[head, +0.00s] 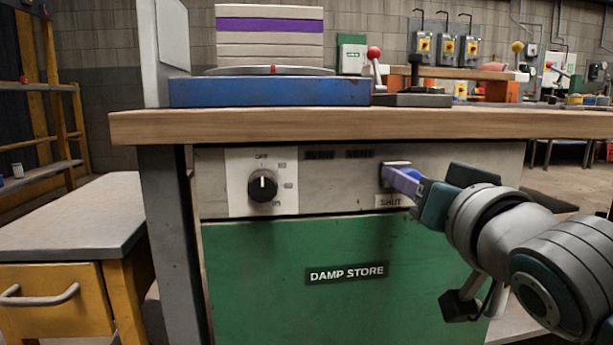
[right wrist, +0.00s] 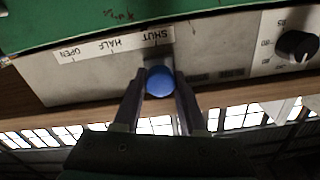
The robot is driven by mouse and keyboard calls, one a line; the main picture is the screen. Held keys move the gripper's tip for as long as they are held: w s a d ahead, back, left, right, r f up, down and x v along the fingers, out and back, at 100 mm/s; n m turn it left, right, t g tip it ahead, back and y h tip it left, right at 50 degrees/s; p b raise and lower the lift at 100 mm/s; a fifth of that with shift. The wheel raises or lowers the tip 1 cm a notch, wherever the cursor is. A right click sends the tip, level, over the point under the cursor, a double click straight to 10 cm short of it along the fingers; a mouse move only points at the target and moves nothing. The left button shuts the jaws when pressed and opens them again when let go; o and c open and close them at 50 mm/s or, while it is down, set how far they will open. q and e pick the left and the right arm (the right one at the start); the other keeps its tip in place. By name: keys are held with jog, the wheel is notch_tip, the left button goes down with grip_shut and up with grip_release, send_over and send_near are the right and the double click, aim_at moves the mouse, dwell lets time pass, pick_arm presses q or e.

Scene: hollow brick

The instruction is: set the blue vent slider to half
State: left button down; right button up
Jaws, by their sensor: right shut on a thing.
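The blue vent slider knob (right wrist: 160,81) is round and sits between the two fingers of my right gripper (right wrist: 160,74) in the right wrist view. The fingers are shut on it, one on each side. The knob stands by the SHUT end of a white label strip (right wrist: 112,44), which also reads HALF and OPEN. In the head view my right gripper (head: 402,181) reaches the panel front beside the SHUT label (head: 390,201), covering most of the slider and the other marks. My left gripper is not in view.
A black dial (head: 262,186) on a white plate is left of the slider. A green DAMP STORE door (head: 290,285) is below, and a wooden bench top (head: 290,125) overhangs above. A blue tray (head: 270,92) and a red-knobbed lever (head: 374,54) stand on top.

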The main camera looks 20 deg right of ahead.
grip_shut()
dwell(0.3)
dwell(0.4)
